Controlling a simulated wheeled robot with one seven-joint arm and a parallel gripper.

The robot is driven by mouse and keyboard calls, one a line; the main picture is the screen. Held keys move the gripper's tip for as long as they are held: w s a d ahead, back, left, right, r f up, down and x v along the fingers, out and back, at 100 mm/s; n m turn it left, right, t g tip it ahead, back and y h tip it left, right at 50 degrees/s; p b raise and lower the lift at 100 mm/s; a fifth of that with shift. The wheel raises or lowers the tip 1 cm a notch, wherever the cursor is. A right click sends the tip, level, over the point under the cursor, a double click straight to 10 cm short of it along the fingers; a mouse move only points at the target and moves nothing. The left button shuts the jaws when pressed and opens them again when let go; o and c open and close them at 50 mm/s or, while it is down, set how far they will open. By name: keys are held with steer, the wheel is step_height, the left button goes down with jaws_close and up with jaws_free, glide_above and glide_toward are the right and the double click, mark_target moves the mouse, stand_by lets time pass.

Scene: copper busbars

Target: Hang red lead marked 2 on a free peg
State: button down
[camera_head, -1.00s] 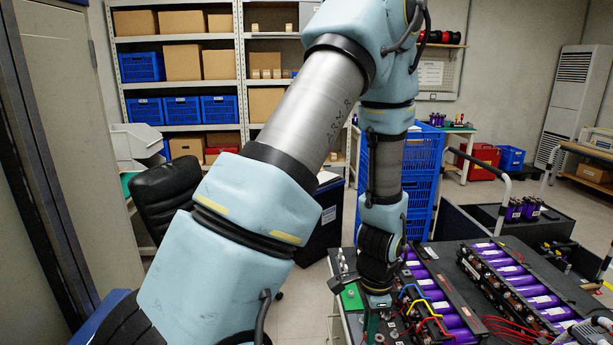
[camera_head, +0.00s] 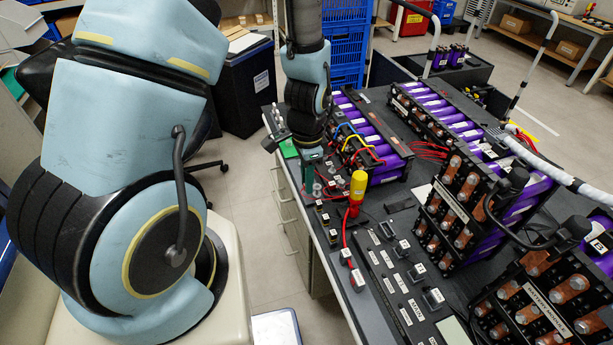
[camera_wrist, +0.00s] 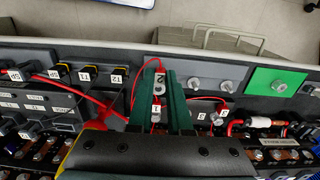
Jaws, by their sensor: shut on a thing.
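My gripper (camera_wrist: 162,72) has dark green fingers and is shut on the end of a red lead (camera_wrist: 160,80). A white tag marked 2 shows between the fingertips in the wrist view. In the head view my gripper (camera_head: 307,180) points down over the far left end of the bench. A grey strip (camera_wrist: 210,70) with metal pegs lies beside the fingers in the wrist view. Two pegs (camera_wrist: 194,83) (camera_wrist: 227,86) to the right of the fingers show no lead on them. The fingers hide whatever is directly beneath the tag; I cannot tell whether the lead touches a peg.
A green plate (camera_wrist: 279,83) lies right. Other red leads with tags (camera_wrist: 224,114) run close below. Purple battery modules (camera_head: 370,135) and a yellow-red tool (camera_head: 357,188) stand nearby.

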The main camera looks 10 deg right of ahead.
steer(key=shift+f+b, duration=0.75)
steer(key=shift+f, duration=0.15)
steer(key=shift+f, duration=0.35)
steer(key=c, duration=0.8)
jaws_free()
steer(key=shift+o, duration=0.2)
steer(key=shift+r, duration=0.1)
steer(key=shift+r+p, duration=2.25)
steer(key=shift+r, duration=0.7)
